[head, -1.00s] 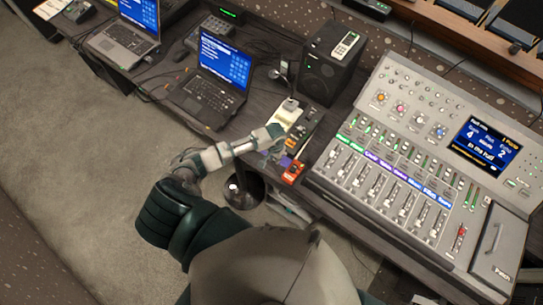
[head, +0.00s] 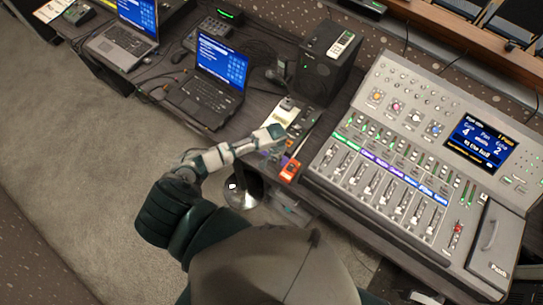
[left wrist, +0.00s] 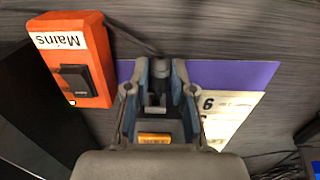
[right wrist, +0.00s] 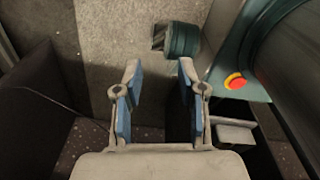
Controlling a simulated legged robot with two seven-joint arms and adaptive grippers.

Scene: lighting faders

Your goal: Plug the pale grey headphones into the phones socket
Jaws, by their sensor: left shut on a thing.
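My left gripper (head: 277,133) is over the desk, left of the mixing console (head: 400,165). In the left wrist view its fingers (left wrist: 160,82) are close around a small dark piece (left wrist: 155,98). I cannot tell whether that piece is the headphone plug. A dark cable (left wrist: 135,38) runs on the desk just beyond the fingertips. I cannot make out the pale grey headphones or the phones socket. My right gripper (right wrist: 158,72) shows only in its own wrist view. Its fingers are apart, with nothing between them, above the floor.
An orange Mains switch box (head: 289,172) sits by the desk's front edge; it is left of the fingers in the left wrist view (left wrist: 72,55). A purple sheet (left wrist: 225,73) lies under the gripper. A laptop (head: 213,90) and black speaker (head: 325,65) stand behind.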

